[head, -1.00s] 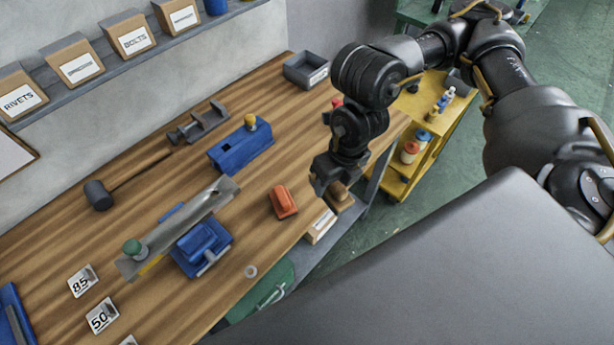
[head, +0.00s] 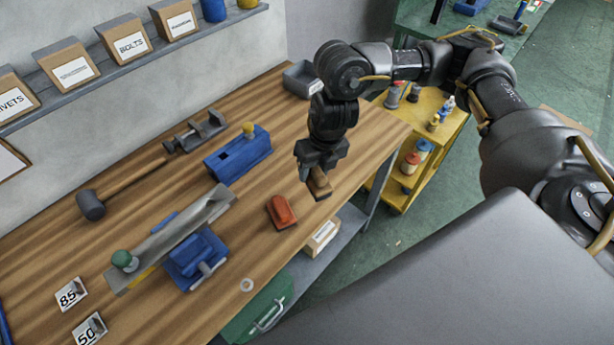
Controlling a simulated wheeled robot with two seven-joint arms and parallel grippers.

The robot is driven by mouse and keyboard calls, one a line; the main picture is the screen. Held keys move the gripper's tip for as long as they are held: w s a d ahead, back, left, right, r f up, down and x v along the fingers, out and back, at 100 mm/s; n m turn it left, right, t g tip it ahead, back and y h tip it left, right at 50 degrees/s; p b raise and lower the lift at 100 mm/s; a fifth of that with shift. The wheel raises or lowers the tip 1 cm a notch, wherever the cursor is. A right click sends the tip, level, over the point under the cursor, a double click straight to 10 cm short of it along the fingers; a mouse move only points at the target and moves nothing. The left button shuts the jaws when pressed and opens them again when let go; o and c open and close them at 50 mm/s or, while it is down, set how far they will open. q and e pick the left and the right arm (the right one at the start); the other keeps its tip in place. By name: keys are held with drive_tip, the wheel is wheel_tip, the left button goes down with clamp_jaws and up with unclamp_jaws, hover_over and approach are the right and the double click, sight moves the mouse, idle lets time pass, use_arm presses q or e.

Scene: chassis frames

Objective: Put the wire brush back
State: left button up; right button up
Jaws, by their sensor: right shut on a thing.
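The wire brush, a brown wooden block (head: 320,185), is held in my right gripper (head: 318,170). The gripper is shut on it and points down above the right end of the wooden workbench (head: 345,145). The brush is behind and to the right of a red block (head: 281,211), apart from it. Its bristles cannot be made out. My left gripper is out of view.
A blue vice-like tool (head: 197,258), a long metal plate (head: 170,240), a blue box (head: 238,155) and a mallet (head: 91,204) lie on the bench. A grey bin (head: 302,79) stands at the back. A yellow cart (head: 405,190) stands to the right.

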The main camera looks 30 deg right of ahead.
drive_tip(key=w+f, duration=0.4)
drive_tip(key=f, duration=0.1)
drive_tip(key=shift+w+d+f, duration=0.15)
drive_tip(key=shift+w+d, duration=0.05)
drive_tip(key=shift+w, duration=0.05)
drive_tip(key=shift+w+f, duration=0.2)
drive_tip(key=shift+f, duration=1.6)
drive_tip(key=shift+f, duration=0.2)
drive_tip(key=o, duration=1)
drive_tip(key=shift+r, duration=0.15)
